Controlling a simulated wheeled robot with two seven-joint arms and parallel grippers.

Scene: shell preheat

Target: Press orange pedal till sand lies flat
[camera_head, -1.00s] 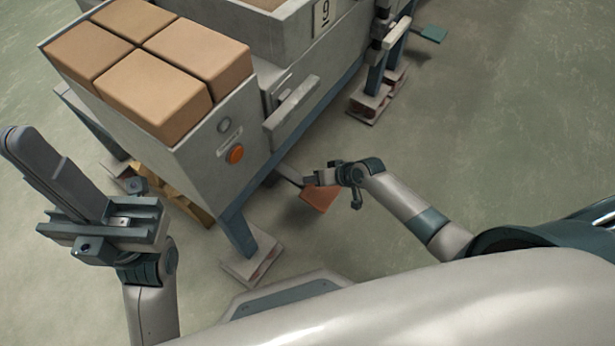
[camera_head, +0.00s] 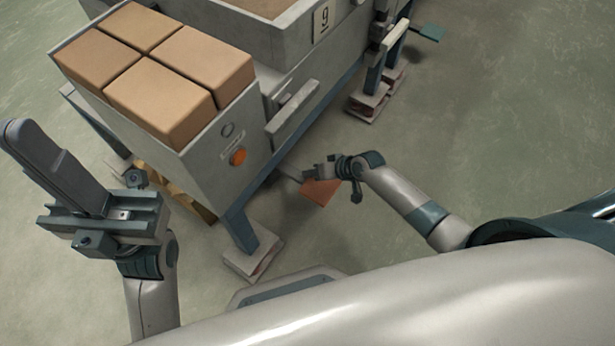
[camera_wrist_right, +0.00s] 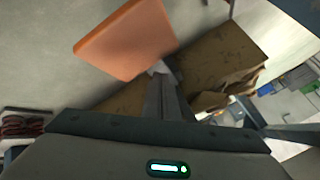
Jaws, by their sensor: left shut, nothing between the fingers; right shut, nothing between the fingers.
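The orange pedal (camera_head: 320,193) sits low beside the machine, near its front leg. My right gripper (camera_head: 308,172) is shut and empty, right over the pedal's upper edge in the head view. In the right wrist view, the pedal (camera_wrist_right: 130,40) lies just beyond the shut fingers (camera_wrist_right: 160,70); I cannot tell whether they touch it. Tan sand shows in part in the grey bin (camera_head: 290,18) at the top edge; its surface is too cut off to judge. My left gripper (camera_head: 22,130) is shut and empty, raised at the left, away from the pedal.
Several tan blocks (camera_head: 155,70) fill the box at the machine's near end. An orange button (camera_head: 238,157) is on that box's end face. A machine leg (camera_head: 240,230) stands left of the pedal. A teal pedal (camera_head: 432,32) is farther back. The floor at right is clear.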

